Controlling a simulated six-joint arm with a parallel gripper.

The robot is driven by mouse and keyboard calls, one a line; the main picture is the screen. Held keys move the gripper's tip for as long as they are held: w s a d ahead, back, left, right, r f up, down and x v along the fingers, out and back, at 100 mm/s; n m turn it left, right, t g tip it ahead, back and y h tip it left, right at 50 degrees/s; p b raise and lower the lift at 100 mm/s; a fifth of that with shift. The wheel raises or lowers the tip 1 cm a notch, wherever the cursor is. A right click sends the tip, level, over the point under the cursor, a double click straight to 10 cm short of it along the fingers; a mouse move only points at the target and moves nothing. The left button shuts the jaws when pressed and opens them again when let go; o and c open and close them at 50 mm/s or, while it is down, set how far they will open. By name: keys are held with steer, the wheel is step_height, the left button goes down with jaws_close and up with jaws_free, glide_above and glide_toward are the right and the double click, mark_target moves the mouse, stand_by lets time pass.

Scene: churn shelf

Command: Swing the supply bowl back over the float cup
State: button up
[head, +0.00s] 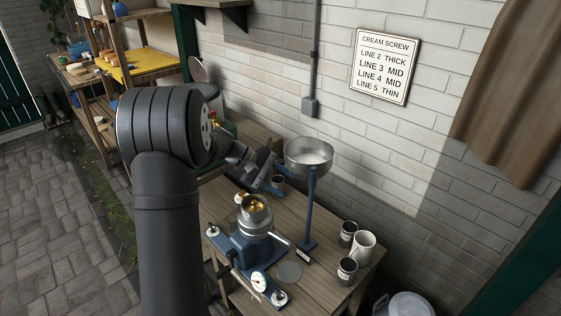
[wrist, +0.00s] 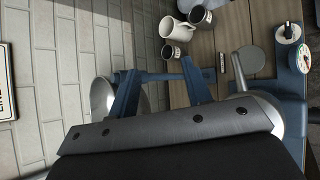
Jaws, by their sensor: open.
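The supply bowl (head: 309,158) is a wide metal pan with pale contents, held up by a blue post (head: 309,214). It stands out toward the wall, to the right of the float cup and not over it. The float cup (head: 254,215), with brass inside, sits open on top of the blue-based separator (head: 250,245). My gripper (head: 275,180) is open, just left of the bowl. In the wrist view its blue fingers (wrist: 161,72) are spread, with a blue bar (wrist: 158,77) crossing beyond them. The bowl (wrist: 103,97) is partly hidden behind one finger. I cannot tell whether they touch.
Dark cups (head: 347,268) and a white mug (head: 363,245) stand at the right of the wooden bench (head: 325,278). A grey disc (head: 289,272) lies in front of the post. A sign (head: 384,65) hangs on the brick wall behind.

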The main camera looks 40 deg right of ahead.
steer(key=w+a+n+h, duration=0.5)
steer(key=w+n+h, duration=0.15)
steer(key=n, duration=0.35)
steer(key=n+t+h, duration=0.4)
steer(key=n+t, duration=0.1)
steer(key=n, duration=0.2)
glide_toward(281, 160)
steer(key=d, duration=0.3)
steer(key=s+d, duration=0.1)
steer(key=d, duration=0.2)
steer(key=s+d, duration=0.1)
steer(key=d, duration=0.2)
steer(key=shift+d+f, duration=0.15)
steer(key=shift+d, duration=0.15)
steer(key=shift+c, duration=0.3)
jaws_close()
